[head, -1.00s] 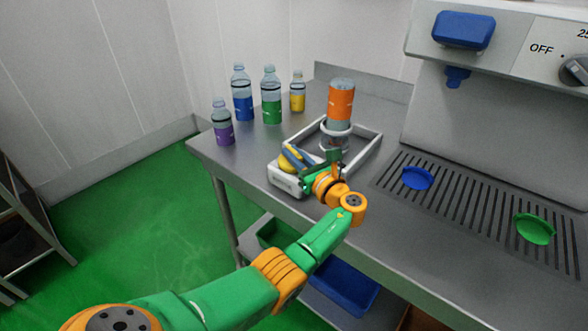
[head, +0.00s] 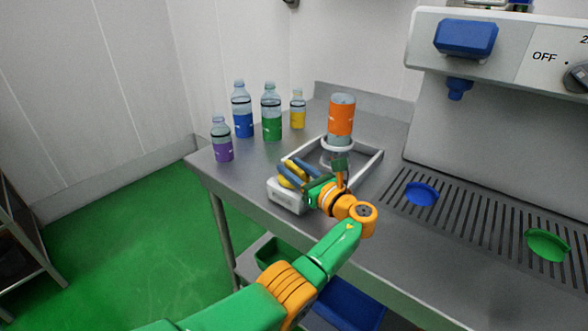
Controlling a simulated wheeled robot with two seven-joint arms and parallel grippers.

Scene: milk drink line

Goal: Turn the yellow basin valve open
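I cannot tell whether the fingers touch the valve. My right gripper is not in view.
A grey machine (head: 485,140) and slotted drip tray, with blue (head: 421,194) and green (head: 547,245) round pieces, are to the right.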

